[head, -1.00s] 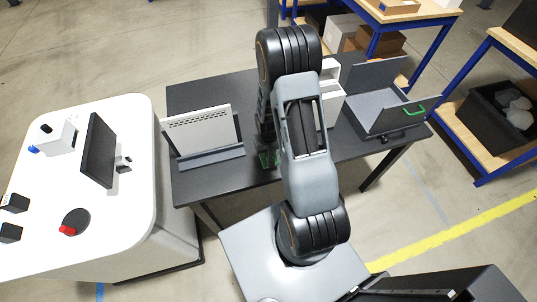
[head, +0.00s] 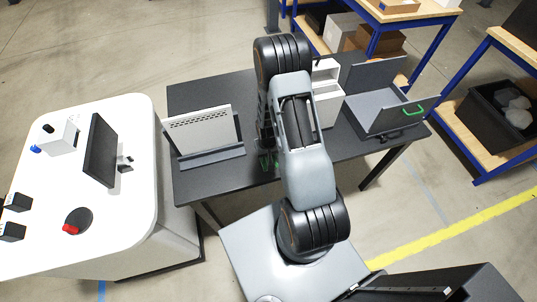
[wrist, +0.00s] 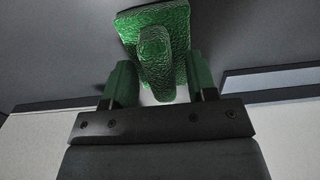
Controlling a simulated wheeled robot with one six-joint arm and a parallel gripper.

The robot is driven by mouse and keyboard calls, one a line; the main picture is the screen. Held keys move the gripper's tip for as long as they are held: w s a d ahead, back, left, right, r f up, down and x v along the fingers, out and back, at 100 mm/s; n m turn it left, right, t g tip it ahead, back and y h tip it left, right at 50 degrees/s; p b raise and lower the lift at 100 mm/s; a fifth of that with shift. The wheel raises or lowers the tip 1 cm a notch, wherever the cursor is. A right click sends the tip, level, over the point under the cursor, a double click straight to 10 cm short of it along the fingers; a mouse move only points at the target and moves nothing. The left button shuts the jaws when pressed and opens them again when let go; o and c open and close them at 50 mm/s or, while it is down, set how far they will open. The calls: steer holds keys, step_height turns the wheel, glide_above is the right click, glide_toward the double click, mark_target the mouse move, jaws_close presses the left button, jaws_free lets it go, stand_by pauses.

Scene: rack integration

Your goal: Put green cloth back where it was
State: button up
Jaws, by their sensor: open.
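The green cloth (wrist: 155,25) shows at the top middle of the wrist view, crumpled and textured, with a narrower part hanging down between my fingers. My gripper (wrist: 162,80) has green fingers standing apart, one on each side of that narrower part. I cannot tell whether either finger touches the cloth. In the head view my gripper (head: 268,163) is mostly hidden behind my arm, low over the dark table (head: 225,180). Only small green bits show there, and I cannot tell finger from cloth.
A white slotted panel in a grey stand (head: 203,135) is left of my gripper. A white box unit (head: 328,105) and an open grey case with a green handle (head: 380,110) are on the right. A white console (head: 125,215) stands beside the table.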

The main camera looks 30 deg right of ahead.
steer(key=shift+r, duration=0.15)
step_height(320, 180, up, 19)
steer(key=a+t+b, duration=0.1)
steer(key=a+b, duration=0.1)
steer(key=s+a+r+n+t, duration=0.1)
steer(key=s+a+r+t, duration=0.1)
steer(key=s+r, duration=0.3)
steer(key=s+a+r+n+t, duration=0.1)
steer(key=s+a+r, duration=0.3)
steer(key=r, duration=0.7)
steer(key=shift+s+t, duration=0.4)
steer(key=shift+s, duration=0.2)
